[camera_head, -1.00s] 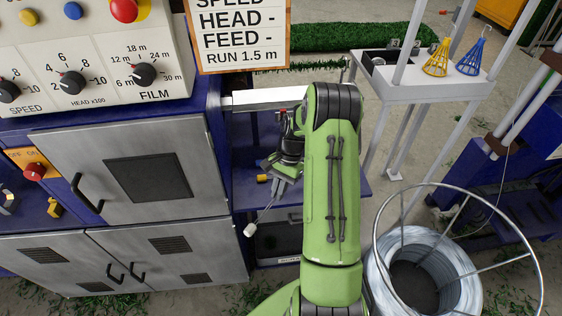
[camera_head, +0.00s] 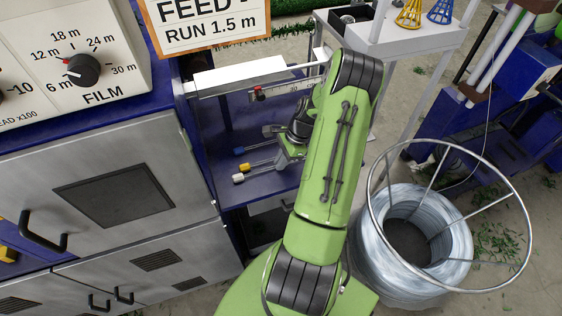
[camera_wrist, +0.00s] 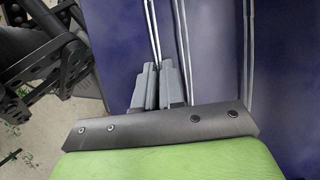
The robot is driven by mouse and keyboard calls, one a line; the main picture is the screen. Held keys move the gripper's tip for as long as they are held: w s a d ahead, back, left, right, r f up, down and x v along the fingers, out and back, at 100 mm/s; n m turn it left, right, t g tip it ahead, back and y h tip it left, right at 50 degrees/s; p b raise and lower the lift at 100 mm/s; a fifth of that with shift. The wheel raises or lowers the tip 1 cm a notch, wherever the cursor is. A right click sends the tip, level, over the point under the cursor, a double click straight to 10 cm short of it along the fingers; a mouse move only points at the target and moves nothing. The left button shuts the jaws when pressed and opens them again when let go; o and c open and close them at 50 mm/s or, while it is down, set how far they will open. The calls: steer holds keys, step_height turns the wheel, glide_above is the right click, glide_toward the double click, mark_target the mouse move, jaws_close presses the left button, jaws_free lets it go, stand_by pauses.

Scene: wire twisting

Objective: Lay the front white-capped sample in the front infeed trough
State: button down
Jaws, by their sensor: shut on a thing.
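My gripper (camera_head: 284,162) is low over the blue shelf, partly hidden by my own green arm in the head view. A white-capped sample (camera_head: 238,178), a thin rod, reaches from its cap at the left toward the gripper. In the wrist view the grey fingers (camera_wrist: 158,87) are closed on a thin wire (camera_wrist: 153,35) that runs up out of the picture. The held end is hidden between the fingers. I cannot make out the front infeed trough for certain in these views.
A yellow-capped rod (camera_head: 241,167) and a blue-capped rod (camera_head: 239,150) lie on the blue shelf (camera_head: 228,130) beside the white-capped one. A white beam (camera_head: 240,76) and a rail with a red part (camera_head: 259,93) are above the shelf. A wire coil (camera_head: 440,235) stands at right.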

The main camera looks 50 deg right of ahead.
steer(key=shift+r, duration=0.1)
steer(key=c, duration=1.5)
jaws_free()
steer(key=shift+o, duration=0.2)
steer(key=w+p+v, duration=0.1)
steer(key=p+v, duration=0.2)
steer(key=v, duration=1.2)
steer(key=shift+r+p, duration=0.3)
steer(key=b+x, duration=0.1)
steer(key=x, duration=0.4)
steer(key=b+x, duration=0.2)
steer(key=x, duration=0.3)
steer(key=b+x, duration=0.2)
steer(key=x, duration=0.3)
steer(key=shift+s+a+f, duration=0.25)
steer(key=shift+a+f, duration=0.05)
steer(key=shift+f, duration=0.1)
